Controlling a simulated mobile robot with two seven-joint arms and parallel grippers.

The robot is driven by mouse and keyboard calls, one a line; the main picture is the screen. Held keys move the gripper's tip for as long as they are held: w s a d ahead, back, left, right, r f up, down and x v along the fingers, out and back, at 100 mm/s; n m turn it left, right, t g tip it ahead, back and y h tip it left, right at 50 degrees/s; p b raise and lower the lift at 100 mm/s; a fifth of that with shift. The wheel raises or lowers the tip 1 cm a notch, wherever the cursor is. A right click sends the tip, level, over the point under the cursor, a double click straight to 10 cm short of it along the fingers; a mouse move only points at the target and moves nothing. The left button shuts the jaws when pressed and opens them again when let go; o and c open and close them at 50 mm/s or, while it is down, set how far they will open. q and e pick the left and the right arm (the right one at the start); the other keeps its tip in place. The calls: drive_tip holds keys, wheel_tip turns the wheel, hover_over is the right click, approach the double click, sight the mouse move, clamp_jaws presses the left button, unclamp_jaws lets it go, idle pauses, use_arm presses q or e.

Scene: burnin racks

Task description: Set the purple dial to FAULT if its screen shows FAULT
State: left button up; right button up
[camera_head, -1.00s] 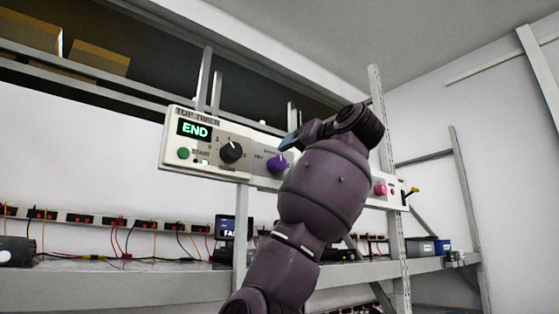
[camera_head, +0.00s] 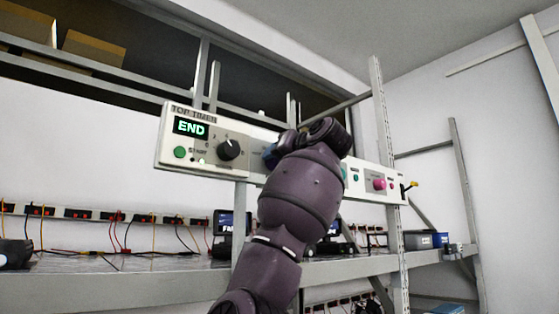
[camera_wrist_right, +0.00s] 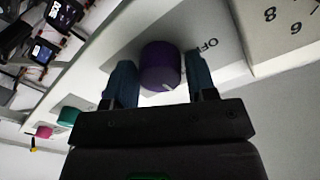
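The purple dial (camera_wrist_right: 161,66) shows in the right wrist view on the pale control panel, with the letters "OF" printed beside it. My right gripper (camera_wrist_right: 160,78) is open, with one blue finger on each side of the dial; I cannot tell whether they touch it. In the head view my right arm and gripper (camera_head: 272,152) hide the dial. Two small screens stand on the shelf. The right screen (camera_head: 334,228) is mostly hidden. My left gripper is not in view.
The panel (camera_head: 168,158) is mounted on the rack. It has a timer display reading END (camera_head: 191,128), a black dial (camera_head: 229,149), a green button (camera_head: 180,152) and a pink knob (camera_head: 379,184). The shelf (camera_head: 130,282) below carries cables and devices.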

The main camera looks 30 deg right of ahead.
drive_tip(key=c, duration=0.6)
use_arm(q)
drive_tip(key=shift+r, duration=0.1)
use_arm(e)
drive_tip(key=shift+o, duration=0.2)
drive_tip(key=shift+m, duration=0.4)
use_arm(q)
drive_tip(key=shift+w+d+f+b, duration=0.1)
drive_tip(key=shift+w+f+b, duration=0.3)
drive_tip(key=shift+b, duration=0.45)
use_arm(e)
drive_tip(key=shift+r+m+g+y, duration=0.1)
drive_tip(key=shift+m+g+y, duration=0.2)
drive_tip(key=shift+m, duration=6.4)
drive_tip(key=o, duration=0.9)
